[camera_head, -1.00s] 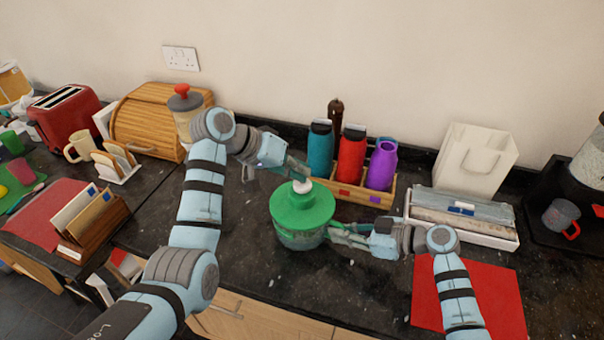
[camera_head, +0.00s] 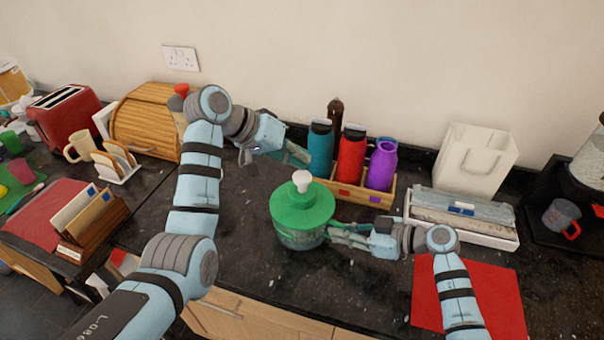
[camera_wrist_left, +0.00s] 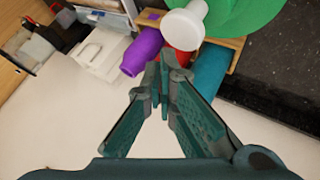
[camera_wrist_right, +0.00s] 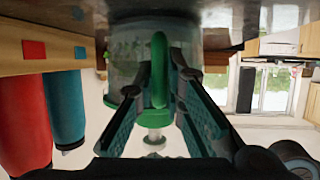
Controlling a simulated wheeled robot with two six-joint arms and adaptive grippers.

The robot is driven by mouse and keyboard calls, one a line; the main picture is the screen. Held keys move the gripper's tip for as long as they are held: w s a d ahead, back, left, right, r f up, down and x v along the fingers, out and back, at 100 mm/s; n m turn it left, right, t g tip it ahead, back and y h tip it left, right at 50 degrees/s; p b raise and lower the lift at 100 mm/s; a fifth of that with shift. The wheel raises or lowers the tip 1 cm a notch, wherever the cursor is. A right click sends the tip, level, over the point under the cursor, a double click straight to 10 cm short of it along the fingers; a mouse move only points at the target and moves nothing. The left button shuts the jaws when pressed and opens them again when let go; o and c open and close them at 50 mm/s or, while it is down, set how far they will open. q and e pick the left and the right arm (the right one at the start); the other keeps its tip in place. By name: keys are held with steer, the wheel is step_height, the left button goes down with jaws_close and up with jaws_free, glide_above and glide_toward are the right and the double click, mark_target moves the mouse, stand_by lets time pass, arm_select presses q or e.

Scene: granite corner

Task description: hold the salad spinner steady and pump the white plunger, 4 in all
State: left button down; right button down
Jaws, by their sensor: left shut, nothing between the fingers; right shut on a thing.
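The salad spinner has a green lid (camera_head: 302,210) and a clear bowl (camera_head: 300,240), and stands upright on the dark counter. Its white plunger (camera_head: 301,179) sticks up from the lid's centre. The plunger also shows in the left wrist view (camera_wrist_left: 187,24), just beyond the fingertips. My left gripper (camera_head: 307,159) is shut and empty, above and behind the plunger and apart from it. My right gripper (camera_head: 333,231) is at the spinner's right side. In the right wrist view its fingers are shut on the spinner's green handle (camera_wrist_right: 159,70).
A wooden rack (camera_head: 350,193) with teal, red and purple bottles stands close behind the spinner. A white tray (camera_head: 462,232) and a red mat (camera_head: 490,295) lie to the right. A wooden bread bin (camera_head: 145,120) stands at the left. Counter left of the spinner is clear.

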mark_target(299, 173)
arm_select(q)
steer(key=shift+r, duration=2.45)
arm_select(e)
steer(key=c, duration=1.6)
jaws_free()
